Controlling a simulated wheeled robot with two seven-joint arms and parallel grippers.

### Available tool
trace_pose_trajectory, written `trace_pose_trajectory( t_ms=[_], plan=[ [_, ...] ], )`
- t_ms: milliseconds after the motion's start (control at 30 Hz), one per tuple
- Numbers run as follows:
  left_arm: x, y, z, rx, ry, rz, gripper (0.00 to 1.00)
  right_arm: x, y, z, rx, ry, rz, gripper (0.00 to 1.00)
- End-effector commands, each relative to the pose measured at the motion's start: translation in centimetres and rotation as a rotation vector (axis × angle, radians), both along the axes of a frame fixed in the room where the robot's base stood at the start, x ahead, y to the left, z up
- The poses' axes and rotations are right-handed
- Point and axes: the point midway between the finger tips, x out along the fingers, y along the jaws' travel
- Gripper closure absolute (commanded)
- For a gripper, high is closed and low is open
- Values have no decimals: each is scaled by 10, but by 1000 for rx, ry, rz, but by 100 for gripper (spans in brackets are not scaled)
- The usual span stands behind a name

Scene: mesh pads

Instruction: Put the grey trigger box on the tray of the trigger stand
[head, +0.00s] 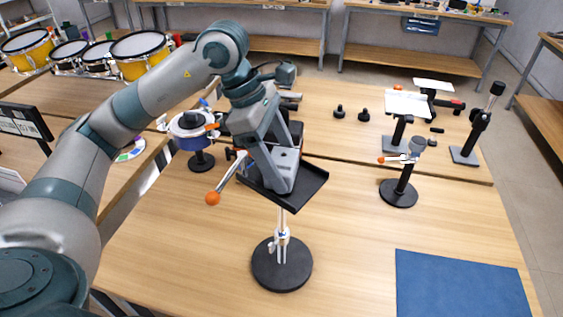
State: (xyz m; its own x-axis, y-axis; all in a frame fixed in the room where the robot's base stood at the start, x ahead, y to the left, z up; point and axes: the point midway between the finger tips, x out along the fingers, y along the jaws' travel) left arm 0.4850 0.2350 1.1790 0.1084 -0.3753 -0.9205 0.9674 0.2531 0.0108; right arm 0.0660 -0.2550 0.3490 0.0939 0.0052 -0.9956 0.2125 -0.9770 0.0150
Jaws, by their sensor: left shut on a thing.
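The trigger stand has a round black base (282,264), a short metal post and a black tray (311,188) at its top. My left gripper (283,172) comes down over the tray from above and is shut on the grey trigger box (287,160). The box is at the tray, largely covered by the gripper. I cannot tell whether its underside touches the tray floor. The right part of the tray is bare. My right gripper is not in view.
A rod with an orange ball (212,198) sticks out left of the tray. A blue drum pad (190,131) stands behind it. Several small stands, including one with a round black base (398,194), are at right. A blue mat (462,284) lies front right; the front left table is clear.

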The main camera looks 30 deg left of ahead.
Motion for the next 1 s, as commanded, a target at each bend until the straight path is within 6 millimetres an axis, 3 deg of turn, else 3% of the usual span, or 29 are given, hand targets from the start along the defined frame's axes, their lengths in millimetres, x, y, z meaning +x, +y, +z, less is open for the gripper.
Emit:
trace_pose_trajectory(
  t_ms=[33, 400, 433, 767, 1000],
  plan=[
    [-2, 0, -8, 6, 15, -3, 68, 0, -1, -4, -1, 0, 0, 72],
    [-4, 0, -18, 8, 23, -5, 68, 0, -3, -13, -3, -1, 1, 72],
    [-4, 0, -17, 9, 24, -5, 27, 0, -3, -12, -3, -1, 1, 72],
    [-4, 0, -16, 9, 24, -5, 26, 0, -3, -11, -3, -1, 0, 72],
    [-4, 0, -6, 9, 25, -6, 26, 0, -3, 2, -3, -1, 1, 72]
  ],
)
